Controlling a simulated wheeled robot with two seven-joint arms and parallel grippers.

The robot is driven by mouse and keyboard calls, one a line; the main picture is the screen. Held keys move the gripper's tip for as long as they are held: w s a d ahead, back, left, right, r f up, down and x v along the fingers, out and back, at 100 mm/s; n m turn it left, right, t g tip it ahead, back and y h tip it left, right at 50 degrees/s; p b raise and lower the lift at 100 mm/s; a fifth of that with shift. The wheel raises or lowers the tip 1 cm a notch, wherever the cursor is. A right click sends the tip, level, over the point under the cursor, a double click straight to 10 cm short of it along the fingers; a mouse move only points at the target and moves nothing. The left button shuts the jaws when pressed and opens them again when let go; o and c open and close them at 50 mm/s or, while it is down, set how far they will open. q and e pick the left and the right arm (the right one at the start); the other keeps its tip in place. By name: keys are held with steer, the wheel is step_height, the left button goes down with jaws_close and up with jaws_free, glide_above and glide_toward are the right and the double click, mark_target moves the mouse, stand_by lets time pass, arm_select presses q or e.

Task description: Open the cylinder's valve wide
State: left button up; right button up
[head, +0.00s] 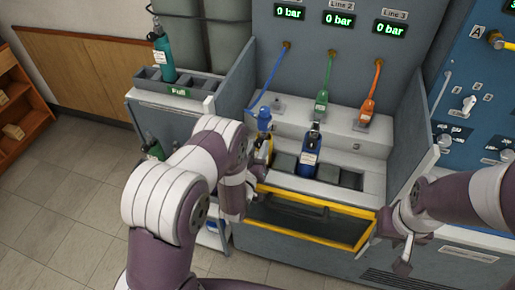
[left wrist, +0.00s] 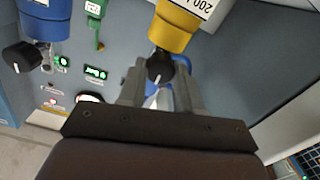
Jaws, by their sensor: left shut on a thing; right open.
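A yellow cylinder (left wrist: 178,24) with a white label reading "200" fills the upper middle of the left wrist view. Its black valve knob (left wrist: 160,68), with a white pointer line, sits between the fingers of my left gripper (left wrist: 160,82), which is shut on it. In the head view, part of the yellow cylinder (head: 262,151) shows beside my left arm, at the bench's left end, below a blue fitting (head: 264,116); my arm hides the rest. My right gripper (head: 402,248) is open and empty at the bench's front right.
A blue cylinder (head: 309,156) stands in the bench's middle slot. Blue, green and orange hoses (head: 377,80) run down below three displays (head: 338,19) reading 0 bar. A yellow-framed opening (head: 315,208) is in front. A teal cylinder (head: 161,52) stands in the "Full" rack (head: 198,104) at left.

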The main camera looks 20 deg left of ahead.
arm_select(q)
steer(key=shift+f, duration=0.1)
steer(key=n+b, duration=0.2)
steer(key=n, duration=0.3)
steer(key=shift+a+f+n, duration=0.1)
steer(key=shift+n, duration=0.3)
steer(key=n+b, duration=0.2)
steer(key=n, duration=0.4)
steer(key=shift+n, duration=0.3)
steer(key=n+b, duration=0.2)
steer(key=n, duration=0.4)
steer(key=shift+f, duration=0.1)
steer(key=n+b, duration=0.1)
steer(key=n, duration=0.4)
steer(key=shift+b, duration=0.35)
steer(key=shift+n, duration=0.3)
steer(key=o, duration=1.1)
steer(key=shift+c, duration=0.2)
